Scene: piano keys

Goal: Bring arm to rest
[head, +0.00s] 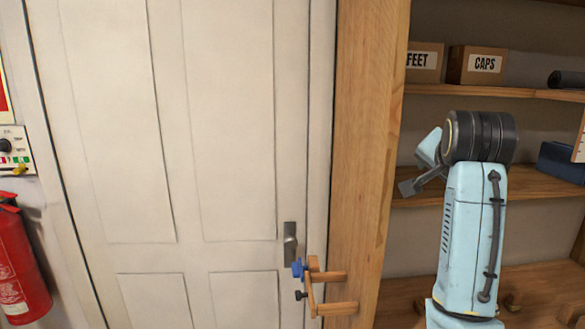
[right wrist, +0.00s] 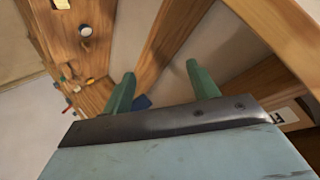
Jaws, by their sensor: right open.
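My right arm, pale blue with a dark wrist joint, rises at the right of the head view in front of the wooden shelves. My right gripper (head: 410,187) points left and down from the wrist, partly hidden behind it. In the right wrist view its two green fingers (right wrist: 161,70) stand apart with nothing held between them. Wooden boards lie beyond the fingers. My left gripper is in neither view.
A white panelled door (head: 225,140) with a metal handle (head: 290,244) fills the left. Boxes labelled FEET (head: 424,62) and CAPS (head: 477,65) sit on a shelf. A red extinguisher (head: 20,265) hangs far left.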

